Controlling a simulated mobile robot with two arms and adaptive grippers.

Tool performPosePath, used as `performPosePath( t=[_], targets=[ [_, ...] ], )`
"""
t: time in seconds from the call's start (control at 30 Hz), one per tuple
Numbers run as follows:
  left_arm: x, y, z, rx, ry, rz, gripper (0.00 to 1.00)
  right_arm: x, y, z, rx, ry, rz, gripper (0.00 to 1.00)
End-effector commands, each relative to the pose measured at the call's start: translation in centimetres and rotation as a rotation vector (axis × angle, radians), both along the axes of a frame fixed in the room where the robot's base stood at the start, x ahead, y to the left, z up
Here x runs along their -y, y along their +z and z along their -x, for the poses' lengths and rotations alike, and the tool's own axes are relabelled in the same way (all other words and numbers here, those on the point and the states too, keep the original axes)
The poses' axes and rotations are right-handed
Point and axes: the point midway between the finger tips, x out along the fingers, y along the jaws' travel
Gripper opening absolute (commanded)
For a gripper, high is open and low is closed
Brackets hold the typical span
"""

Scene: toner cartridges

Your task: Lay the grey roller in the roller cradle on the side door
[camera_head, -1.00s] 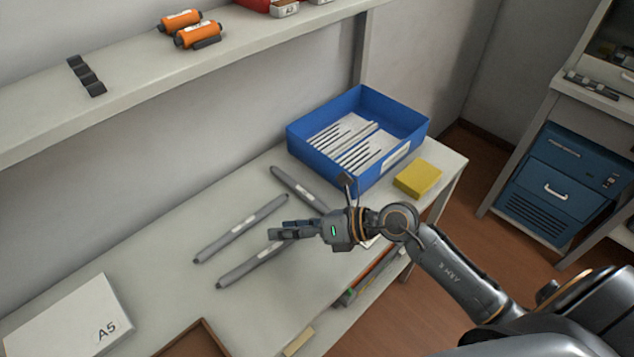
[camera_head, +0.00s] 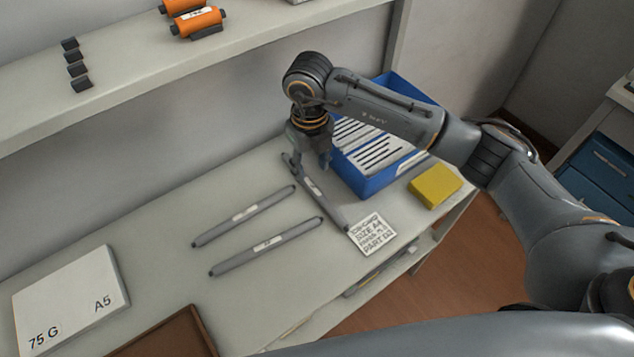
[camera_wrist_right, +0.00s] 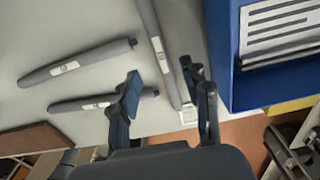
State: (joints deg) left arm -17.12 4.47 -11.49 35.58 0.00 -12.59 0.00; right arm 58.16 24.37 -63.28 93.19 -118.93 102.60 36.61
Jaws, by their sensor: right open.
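Three grey rollers with white labels lie on the grey bench. Two lie roughly parallel: the rear one (camera_head: 245,216) and the front one (camera_head: 265,246). The third roller (camera_head: 322,198) lies at another angle beside the blue bin. My right gripper (camera_head: 309,165) points down over this third roller's far part, with its fingers open and empty. In the right wrist view, the third roller (camera_wrist_right: 158,48) runs between the two open fingertips (camera_wrist_right: 160,75); I cannot tell how high they are above it. The side door and roller cradle are not in view. My left gripper is not in view.
The blue bin (camera_head: 372,187) with sheets stands close to the third roller. A printed card (camera_head: 372,234) lies at its near end, and a yellow block (camera_head: 435,186) lies to the right. A white A5 pack (camera_head: 70,300) and brown tray (camera_head: 160,335) are at left.

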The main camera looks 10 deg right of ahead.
Motion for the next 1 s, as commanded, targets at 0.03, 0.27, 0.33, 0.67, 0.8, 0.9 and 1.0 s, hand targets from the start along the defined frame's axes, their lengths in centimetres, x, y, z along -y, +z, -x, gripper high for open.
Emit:
performPosePath(
  t=[0.03,0.27,0.33,0.67,0.8,0.9,1.0],
  targets=[
    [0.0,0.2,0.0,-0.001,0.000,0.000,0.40,0.0,-0.6,0.1,-0.004,0.000,-0.002,0.47],
    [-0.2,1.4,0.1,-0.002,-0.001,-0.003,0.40,0.2,-3.3,0.2,-0.005,0.001,-0.002,0.47],
    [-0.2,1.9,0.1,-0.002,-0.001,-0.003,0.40,0.4,-4.4,0.2,-0.006,0.002,-0.003,0.47],
    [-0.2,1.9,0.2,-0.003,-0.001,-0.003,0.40,0.3,-6.6,0.0,-0.001,0.004,-0.005,0.47],
    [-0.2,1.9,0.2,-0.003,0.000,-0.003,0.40,0.3,-6.6,0.1,-0.001,0.004,-0.005,0.39],
    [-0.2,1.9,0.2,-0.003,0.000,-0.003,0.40,0.3,-6.6,0.1,-0.001,0.004,-0.005,0.19],
    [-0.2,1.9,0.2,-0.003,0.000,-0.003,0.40,0.3,-6.6,0.0,-0.001,0.004,-0.005,0.00]
  ],
)
